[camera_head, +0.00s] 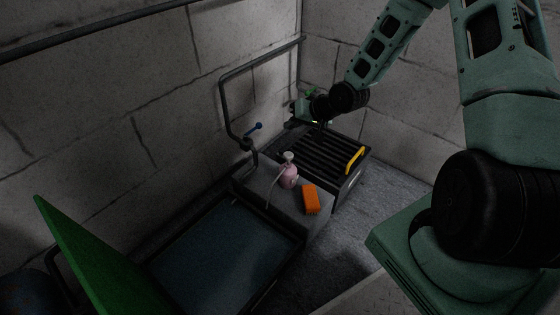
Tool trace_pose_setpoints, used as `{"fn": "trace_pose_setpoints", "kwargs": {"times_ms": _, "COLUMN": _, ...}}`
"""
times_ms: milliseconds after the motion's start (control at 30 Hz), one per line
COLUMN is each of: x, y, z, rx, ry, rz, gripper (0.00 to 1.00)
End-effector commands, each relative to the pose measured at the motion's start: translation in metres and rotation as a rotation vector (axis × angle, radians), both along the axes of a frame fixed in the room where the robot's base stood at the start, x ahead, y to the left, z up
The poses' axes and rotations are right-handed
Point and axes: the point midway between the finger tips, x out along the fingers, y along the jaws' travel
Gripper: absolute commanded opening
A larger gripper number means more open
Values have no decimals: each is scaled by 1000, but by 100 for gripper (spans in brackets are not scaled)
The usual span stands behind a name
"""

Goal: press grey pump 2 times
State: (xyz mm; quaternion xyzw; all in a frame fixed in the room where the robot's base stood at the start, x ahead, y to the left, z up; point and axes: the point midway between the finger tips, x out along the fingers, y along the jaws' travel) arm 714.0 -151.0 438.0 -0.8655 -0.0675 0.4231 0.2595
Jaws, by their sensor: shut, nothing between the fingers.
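A small pink bottle with a grey pump (287,156) on top stands upright on a grey ledge (256,179) beside the basin. Its pink body (289,177) shows below the pump head. My gripper (303,108) is behind and slightly right of the bottle, over the far end of a dark slatted crate. It is apart from the pump and holds nothing. Its fingertips are small and dark in this view.
An orange block (310,199) lies right of the bottle. A pipe with a blue-handled tap (254,128) rises behind the bottle. A dark basin (222,252) and green panel (100,262) are in front. Floor at right is clear.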

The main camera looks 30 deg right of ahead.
Motion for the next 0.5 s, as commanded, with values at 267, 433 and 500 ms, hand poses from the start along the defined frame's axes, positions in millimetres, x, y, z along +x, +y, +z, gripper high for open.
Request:
{"fn": "trace_pose_setpoints", "kwargs": {"times_ms": 267, "x": 0, "y": 0, "z": 0, "rx": 2, "ry": -1, "rz": -2, "gripper": 0}}
{"fn": "trace_pose_setpoints", "kwargs": {"times_ms": 433, "x": 0, "y": 0, "z": -3, "rx": 1, "ry": -1, "rz": -1, "gripper": 0}}
{"fn": "trace_pose_setpoints", "kwargs": {"times_ms": 500, "x": 0, "y": 0, "z": -6, "rx": 1, "ry": -1, "rz": -1, "gripper": 0}}
